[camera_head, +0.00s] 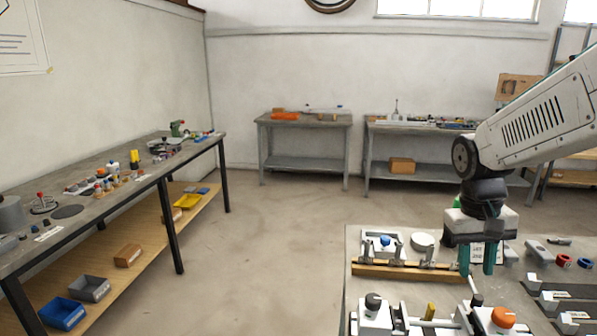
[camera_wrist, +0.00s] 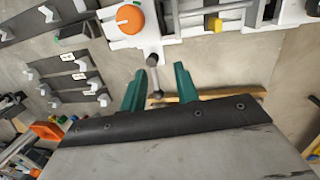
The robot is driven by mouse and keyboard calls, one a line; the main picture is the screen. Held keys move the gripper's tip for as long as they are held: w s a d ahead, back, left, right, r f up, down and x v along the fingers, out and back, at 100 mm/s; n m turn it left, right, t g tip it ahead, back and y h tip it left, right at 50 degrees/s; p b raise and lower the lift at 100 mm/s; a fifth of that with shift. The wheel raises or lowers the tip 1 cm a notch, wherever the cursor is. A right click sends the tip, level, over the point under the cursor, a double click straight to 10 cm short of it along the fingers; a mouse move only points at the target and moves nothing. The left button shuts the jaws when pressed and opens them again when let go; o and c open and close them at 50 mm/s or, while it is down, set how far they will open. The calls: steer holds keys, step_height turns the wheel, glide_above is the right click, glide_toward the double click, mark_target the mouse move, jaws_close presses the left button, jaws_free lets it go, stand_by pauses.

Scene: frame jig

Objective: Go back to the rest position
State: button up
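My gripper (camera_head: 478,266) hangs fingers-down over the jig table (camera_head: 358,285) at the right of the head view. Its two green fingers stand apart with nothing held between them; they also show in the wrist view (camera_wrist: 158,84). A thin metal lever (camera_wrist: 153,76) with a dark ball end appears between the fingers in the wrist view, with gaps on both sides. A wooden bar (camera_head: 405,272) lies along the jig, and part of it shows behind the fingers in the wrist view (camera_wrist: 222,94). Whether the fingertips touch anything below is unclear.
White fixtures with an orange knob (camera_head: 503,317) and a black knob (camera_head: 373,302) stand at the table's front. A blue-knobbed fixture (camera_head: 384,241) and a round white piece (camera_head: 422,241) sit behind the bar. A long workbench (camera_head: 100,205) is at left; open floor lies between.

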steer(key=s+a+r, duration=0.1)
steer(key=s+a, duration=0.1)
steer(key=s, duration=0.4)
steer(key=s+a+r+n+t+y, duration=0.1)
steer(key=s+a, duration=0.2)
steer(key=s, duration=0.2)
steer(key=s+a+r+t, duration=0.1)
steer(key=s+a, duration=0.2)
steer(key=s, duration=0.3)
steer(key=shift+s+a+r+n, duration=0.25)
steer(key=shift+s+n, duration=0.05)
steer(key=shift+n, duration=0.1)
steer(key=shift+s+a+r, duration=0.1)
steer(key=shift+s+r, duration=0.1)
steer(key=shift+c, duration=0.3)
steer(key=shift+r+t, duration=0.2)
steer(key=shift+t, duration=0.2)
steer(key=shift+c, duration=1.2)
